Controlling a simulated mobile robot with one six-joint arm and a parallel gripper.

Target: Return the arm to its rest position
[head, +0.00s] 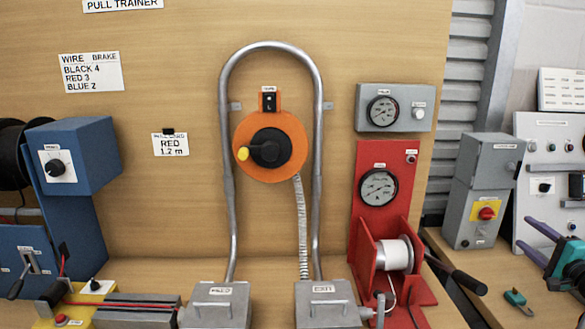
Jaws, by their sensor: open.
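My arm and my gripper do not show in the head view. In front of me is a wooden panel (190,215) with a bent metal conduit (272,44) shaped like an upside-down U. An orange disc with a black hub and yellow knob (243,153) sits inside the bend. Each conduit leg runs down to a grey box, one at the left (216,303) and one at the right (325,304).
A blue machine (75,160) stands at the left. A red stand (375,220) carries a gauge, a white spool (393,254) and a protruding black lever (457,275). Grey boxes (485,188) and a tool with purple handles (560,255) are at the right.

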